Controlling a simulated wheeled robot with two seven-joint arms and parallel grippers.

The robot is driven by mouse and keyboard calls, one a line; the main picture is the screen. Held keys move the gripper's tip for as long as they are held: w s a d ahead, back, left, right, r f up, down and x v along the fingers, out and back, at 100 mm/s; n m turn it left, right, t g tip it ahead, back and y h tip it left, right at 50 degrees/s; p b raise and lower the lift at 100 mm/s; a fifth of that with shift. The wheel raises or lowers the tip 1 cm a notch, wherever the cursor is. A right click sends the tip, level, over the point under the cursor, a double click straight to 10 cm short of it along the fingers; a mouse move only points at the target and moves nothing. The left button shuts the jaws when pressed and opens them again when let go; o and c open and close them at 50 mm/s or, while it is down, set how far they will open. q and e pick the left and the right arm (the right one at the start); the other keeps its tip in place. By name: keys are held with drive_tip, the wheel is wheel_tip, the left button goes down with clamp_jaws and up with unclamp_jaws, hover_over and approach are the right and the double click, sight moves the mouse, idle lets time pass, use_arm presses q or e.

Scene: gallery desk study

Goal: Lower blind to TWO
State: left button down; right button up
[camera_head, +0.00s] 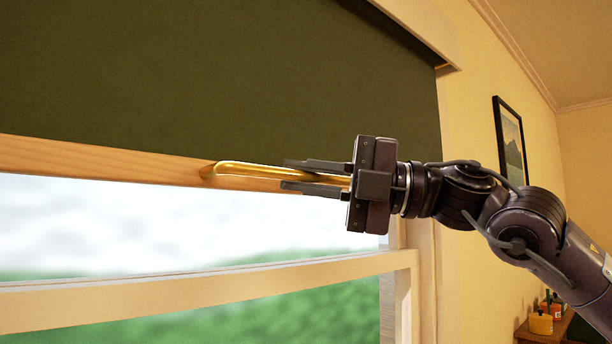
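The dark green blind (230,70) hangs across the upper part of the window, with a pale wooden bottom rail (80,160). A brass bar handle (250,171) is fixed on the rail. My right gripper (283,174) comes in from the right, with one finger above the bar and one below it. The fingers are close together and the bar fills the narrow gap, so it looks shut on the handle. The handle's right end is hidden at the gripper. No mark reading TWO can be made out. My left gripper is not in view.
A cream window crossbar (200,293) runs below the rail, with a blurred green and white outdoor view behind. A framed picture (510,143) hangs on the right wall. Small jars (541,322) stand on a wooden shelf at lower right.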

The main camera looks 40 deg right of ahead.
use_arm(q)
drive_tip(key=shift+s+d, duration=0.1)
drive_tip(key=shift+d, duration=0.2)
use_arm(e)
clamp_jaws()
